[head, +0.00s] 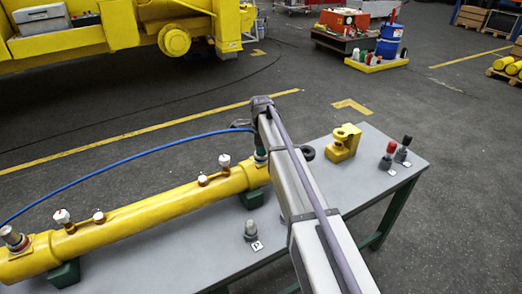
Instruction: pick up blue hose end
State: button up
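The blue hose (130,157) arches from the left edge, above the yellow cylinder (150,208), to the far end of my arm. Its right end meets a dark piece beside my wrist, and I cannot make out the hose end itself.
The cylinder lies on green supports on a grey table (190,262). A yellow bracket (343,142), a black ring (307,153), a red-capped fitting (388,155), a black-capped fitting (403,149) and a grey fitting (251,231) stand on it. Yellow machinery (100,30) is behind, across open floor.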

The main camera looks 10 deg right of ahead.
jog(key=c, duration=0.7)
